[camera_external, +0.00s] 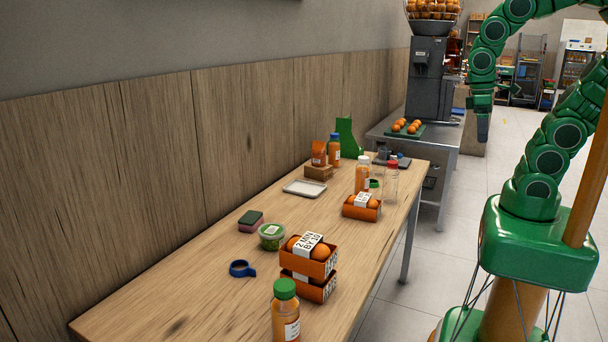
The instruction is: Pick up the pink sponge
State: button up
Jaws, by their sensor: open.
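The pink sponge (249,226) lies on the wooden table near the wall side. Its top layer is dark green and its lower part is pink. It sits just behind a small clear tub with a green lid. My gripper (483,137) hangs pointing down at the upper right, over the floor beside the table. It is far from the sponge and holds nothing that I can see. The fingers are small in this view.
Near the sponge are the green-lidded tub (271,237), a blue ring-shaped item (242,268), stacked orange crates (309,261) and a juice bottle (285,312). A white tray (304,188) lies farther back. The table's (185,290) near left part is clear.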

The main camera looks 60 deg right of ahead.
jog(key=w+a+f+m+y, duration=0.1)
jog(key=w+a+m+y, duration=0.3)
jog(key=w, duration=0.9)
jog(key=w+a+f+m+y, duration=0.15)
jog(key=w+a, duration=0.45)
jog(key=w, duration=0.7)
jog(key=w+a+f+m+y, duration=0.15)
jog(key=w+a+m, duration=0.3)
jog(key=w, duration=0.85)
jog(key=w+a+f+m+y, duration=0.35)
jog(key=w+f, duration=0.45)
jog(key=w, duration=0.5)
jog(key=m+t+y, duration=0.2)
jog(key=m, duration=0.2)
send_near(251, 216)
jog(key=shift+s+a+r+h, duration=0.25)
jog(key=shift+a+r, duration=0.15)
jog(key=shift+a, duration=0.1)
jog(key=shift+w+a+f+m, duration=0.1)
jog(key=shift+w+f+m, duration=0.2)
jog(key=shift+f, duration=0.35)
jog(key=shift+x, duration=3.75)
jog(key=shift+r, duration=0.1)
jog(key=c, duration=1.2)
